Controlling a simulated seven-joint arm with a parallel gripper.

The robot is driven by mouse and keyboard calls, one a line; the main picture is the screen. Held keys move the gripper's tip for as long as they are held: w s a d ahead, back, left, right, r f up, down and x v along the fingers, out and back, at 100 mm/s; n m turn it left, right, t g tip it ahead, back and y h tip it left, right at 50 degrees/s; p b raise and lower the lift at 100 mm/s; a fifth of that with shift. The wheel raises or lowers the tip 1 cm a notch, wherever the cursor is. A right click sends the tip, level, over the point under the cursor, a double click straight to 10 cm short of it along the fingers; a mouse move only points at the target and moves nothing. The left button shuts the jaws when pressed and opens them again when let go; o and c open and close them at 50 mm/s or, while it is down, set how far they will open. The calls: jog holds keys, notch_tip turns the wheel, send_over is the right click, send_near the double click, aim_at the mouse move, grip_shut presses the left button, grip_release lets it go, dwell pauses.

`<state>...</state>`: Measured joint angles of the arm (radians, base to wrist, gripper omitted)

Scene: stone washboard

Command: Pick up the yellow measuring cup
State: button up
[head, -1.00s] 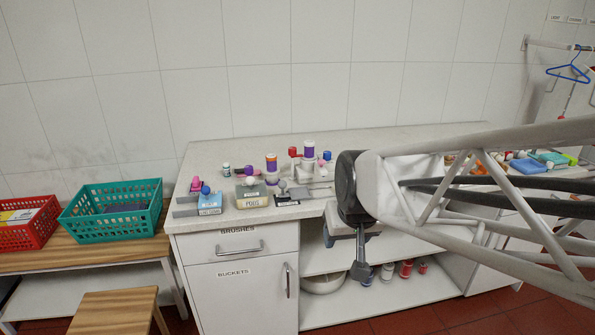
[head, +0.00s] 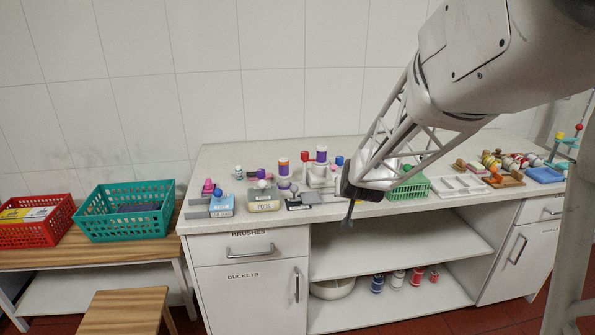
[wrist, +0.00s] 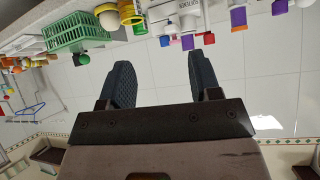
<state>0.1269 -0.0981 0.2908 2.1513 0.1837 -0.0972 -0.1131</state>
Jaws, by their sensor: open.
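A yellow cup-like object (wrist: 131,14), which looks like the measuring cup, shows at the top edge of the wrist view, beside the green basket (wrist: 78,33). The wrist picture appears upside down. In the head view the cup is mostly or wholly hidden behind my gripper (head: 349,213). My gripper points down at the front edge of the counter, left of the green basket. In the wrist view my gripper (wrist: 160,68) has its two dark fingers wide apart with nothing between them.
The white counter (head: 240,163) holds labelled boxes, such as the PODS box (head: 264,200), and several purple-capped bottles left of my gripper. A white tray (head: 458,187) and wooden brushes stand to the right. A teal basket (head: 125,212) is on the bench at left.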

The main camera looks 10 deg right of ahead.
jog(key=w+d+f+t+h, duration=0.1)
jog(key=w+d+f, duration=0.1)
jog(key=w+f, duration=0.1)
jog(key=w+d+f+m+t+h, duration=0.1)
jog(key=w+d+f, duration=0.2)
jog(key=w, duration=0.2)
jog(key=w+d+f, duration=0.2)
jog(key=w+d, duration=0.1)
jog(key=w, duration=0.1)
jog(key=shift+d+f+t+h, duration=0.1)
jog(key=shift+f+t+h, duration=0.3)
jog(key=shift+w, duration=0.1)
jog(key=shift+x, duration=1.2)
jog(key=shift+f, duration=0.1)
jog(key=shift+x, duration=2.55)
jog(key=shift+c, duration=0.4)
jog(key=c, duration=0.5)
jog(key=shift+r, duration=0.3)
